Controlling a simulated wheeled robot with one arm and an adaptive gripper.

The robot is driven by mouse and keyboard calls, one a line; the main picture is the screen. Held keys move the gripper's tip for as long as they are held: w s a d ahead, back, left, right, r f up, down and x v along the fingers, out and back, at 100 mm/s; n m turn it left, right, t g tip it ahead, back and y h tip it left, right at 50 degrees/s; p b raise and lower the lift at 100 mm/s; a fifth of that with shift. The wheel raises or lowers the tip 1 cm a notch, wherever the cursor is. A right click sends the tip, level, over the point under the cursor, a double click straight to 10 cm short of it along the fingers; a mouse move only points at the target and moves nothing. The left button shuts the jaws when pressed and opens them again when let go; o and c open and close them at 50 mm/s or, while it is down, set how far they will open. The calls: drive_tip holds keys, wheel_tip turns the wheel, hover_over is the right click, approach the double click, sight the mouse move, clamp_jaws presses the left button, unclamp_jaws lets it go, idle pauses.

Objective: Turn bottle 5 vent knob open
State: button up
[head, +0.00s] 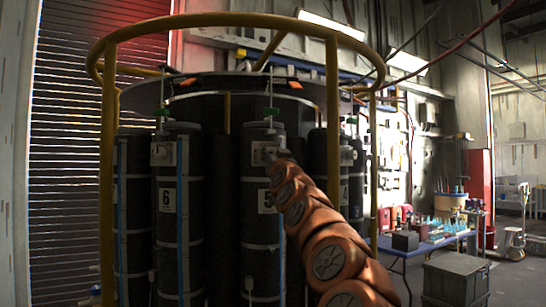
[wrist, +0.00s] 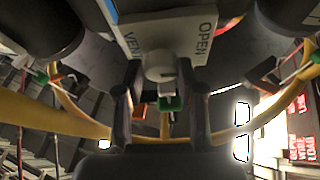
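Bottle 5 (head: 262,225) is a dark upright cylinder in the rosette, its number label (head: 265,202) partly hidden behind my arm. In the head view my gripper (head: 272,155) is at the upper front of this bottle, too small to read there. My gripper (wrist: 161,85) is open, one dark finger on each side of the knob, with gaps visible. I cannot make out the knob's setting.
Bottle 6 (head: 180,235) stands just left of bottle 5. A yellow ring rail (head: 220,20) with posts (head: 333,120) surrounds the rosette, one post close to my arm. A blue table (head: 430,243) and a grey crate (head: 456,275) are at right.

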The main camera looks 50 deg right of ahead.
drive_tip(key=o, duration=0.4)
drive_tip(key=shift+v, duration=6)
